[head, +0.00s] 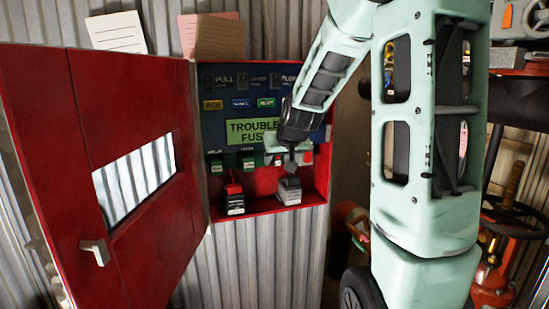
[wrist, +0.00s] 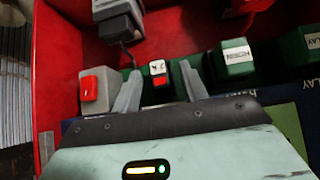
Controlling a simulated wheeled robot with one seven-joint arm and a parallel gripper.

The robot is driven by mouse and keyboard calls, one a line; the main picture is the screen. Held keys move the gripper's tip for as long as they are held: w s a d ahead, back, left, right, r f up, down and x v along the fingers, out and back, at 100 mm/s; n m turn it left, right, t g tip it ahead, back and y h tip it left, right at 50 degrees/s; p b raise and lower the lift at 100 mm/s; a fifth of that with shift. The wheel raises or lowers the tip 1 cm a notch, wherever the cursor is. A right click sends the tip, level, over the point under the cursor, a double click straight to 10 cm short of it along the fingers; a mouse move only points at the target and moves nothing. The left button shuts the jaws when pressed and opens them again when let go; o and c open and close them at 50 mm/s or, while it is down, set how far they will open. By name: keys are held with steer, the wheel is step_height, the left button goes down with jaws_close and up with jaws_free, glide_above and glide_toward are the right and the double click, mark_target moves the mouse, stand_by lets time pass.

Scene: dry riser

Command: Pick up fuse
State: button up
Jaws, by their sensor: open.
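A small white-and-red piece (wrist: 158,73) with dark marks sits on a green strip in the wrist view. It looks like the fuse, but I cannot be sure. My gripper (wrist: 160,88) is open, with one grey finger on each side of this piece. I cannot tell whether the fingers touch it. In the head view my gripper (head: 291,155) is at the lower right of the panel in the open red cabinet (head: 262,207), below the green "TROUBLE FUSE" sign (head: 252,131). The piece cannot be made out there.
A grey block with a red switch (wrist: 95,90) is close beside one finger. Green labelled blocks (wrist: 234,58) stand on the other side. A grey block (head: 288,190) and a black-and-red block (head: 235,203) sit on the cabinet floor. The red door (head: 120,130) hangs open leftward.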

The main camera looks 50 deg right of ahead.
steer(key=shift+w+d+f, duration=0.1)
jaws_close()
stand_by(0.6)
